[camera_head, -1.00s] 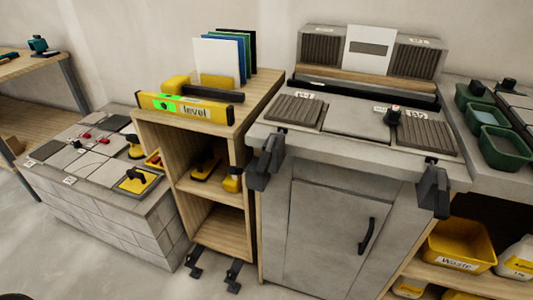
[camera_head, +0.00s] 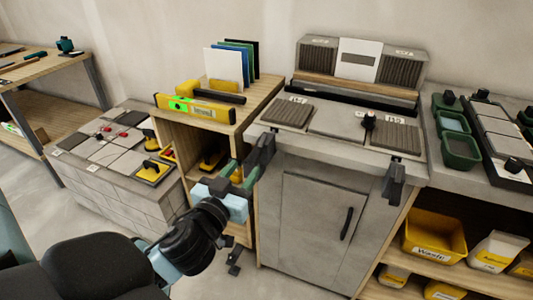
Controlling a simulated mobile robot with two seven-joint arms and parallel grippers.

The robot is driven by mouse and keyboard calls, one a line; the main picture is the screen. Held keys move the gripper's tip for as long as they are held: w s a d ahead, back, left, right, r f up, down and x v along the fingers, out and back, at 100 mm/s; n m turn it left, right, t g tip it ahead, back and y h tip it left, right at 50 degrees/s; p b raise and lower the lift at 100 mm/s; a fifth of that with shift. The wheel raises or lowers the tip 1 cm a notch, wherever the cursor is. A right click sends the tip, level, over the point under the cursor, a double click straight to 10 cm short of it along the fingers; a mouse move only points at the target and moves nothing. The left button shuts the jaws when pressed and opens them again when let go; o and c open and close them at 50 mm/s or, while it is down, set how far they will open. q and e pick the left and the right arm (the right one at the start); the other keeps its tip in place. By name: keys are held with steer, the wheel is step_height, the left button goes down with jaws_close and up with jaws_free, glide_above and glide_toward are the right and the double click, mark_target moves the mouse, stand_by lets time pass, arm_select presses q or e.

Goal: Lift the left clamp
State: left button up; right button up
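The left clamp (camera_head: 262,155) is a dark grey clamp on the front left corner of the grey counter (camera_head: 340,149). A similar right clamp (camera_head: 393,184) hangs at the counter's front right. My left gripper (camera_head: 234,178) has come in from the lower left and is just below and left of the left clamp. Its fingers look apart, with a gap between them. The clamp's lower end is close to the right-hand finger; I cannot tell whether they touch. My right gripper is not in view.
A wooden shelf unit (camera_head: 262,97) with a yellow level (camera_head: 195,109) on top stands left of the counter. A cabinet door (camera_head: 318,217) is under the counter. Tiles on a block-built platform (camera_head: 127,207) lie at the left. A yellow waste bin (camera_head: 434,238) is at the lower right.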

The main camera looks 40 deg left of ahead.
mark_target(255, 154)
arm_select(q)
steer(key=shift+x, duration=3.9)
steer(key=shift+f, duration=0.1)
steer(key=shift+c, duration=0.4)
jaws_close()
